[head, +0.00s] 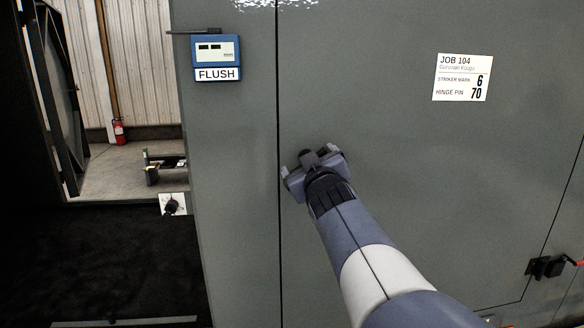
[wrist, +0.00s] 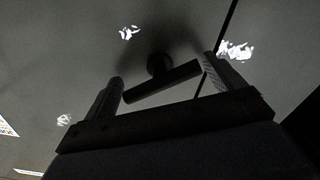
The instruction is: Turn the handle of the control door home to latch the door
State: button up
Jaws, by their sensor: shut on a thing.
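The control door is a grey panel (head: 390,120) in the head view, bounded by a dark vertical seam on its left. My gripper (head: 314,165) is up against the door just right of that seam, and its body hides the handle there. In the wrist view the handle (wrist: 165,83) is a dark bar on a round stem standing out from the grey face. The bar lies slantwise, its right end higher in the picture. My gripper's two fingers (wrist: 162,72) are at either end of the bar, shut on it.
A blue gauge reading FLUSH (head: 216,52) is on the panel left of the seam. A JOB 104 label (head: 462,78) is on the door. A black fitting with a red part (head: 545,267) is at lower right. A red extinguisher (head: 119,132) stands far left.

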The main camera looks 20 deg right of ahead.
jog(key=n+b, duration=0.1)
jog(key=n, duration=0.4)
jog(key=shift+n, duration=0.3)
jog(key=n, duration=0.4)
jog(key=shift+n+b, duration=0.3)
jog(key=shift+n, duration=0.1)
jog(key=o, duration=0.7)
jog(key=shift+o, duration=0.2)
jog(key=shift+s, duration=0.1)
jog(key=p+v, duration=0.3)
jog(key=v, duration=0.7)
jog(key=shift+s+p, duration=0.3)
jog(key=shift+s, duration=0.05)
jog(key=shift+w, duration=0.15)
